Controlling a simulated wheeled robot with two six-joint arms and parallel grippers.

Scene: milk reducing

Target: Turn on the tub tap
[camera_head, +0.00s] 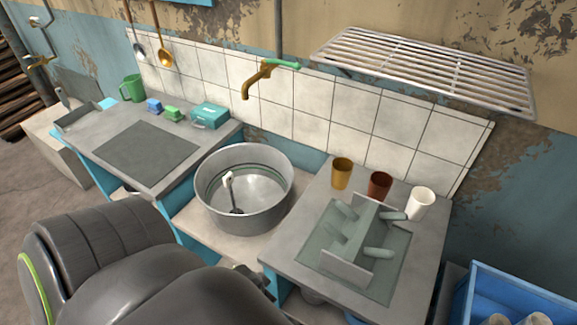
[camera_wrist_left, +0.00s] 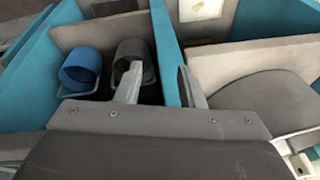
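The brass tub tap (camera_head: 257,80) sticks out from the tiled wall, above and behind the round metal tub (camera_head: 207,203). Its green handle (camera_head: 284,64) lies on top, pointing right. The tub holds a utensil with a white end (camera_head: 228,180); I see no water stream from the tap. My left gripper (camera_wrist_left: 161,85) shows in the left wrist view with its two fingers apart and nothing between them. It faces low shelving, away from the tap. In the head view a dark arm of mine fills the lower left, and no gripper can be made out clearly.
A wire rack (camera_head: 430,68) juts from the wall right of the tap. Cups, including a brown one (camera_head: 380,185), stand on the right counter beside a dish rack (camera_head: 362,240).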

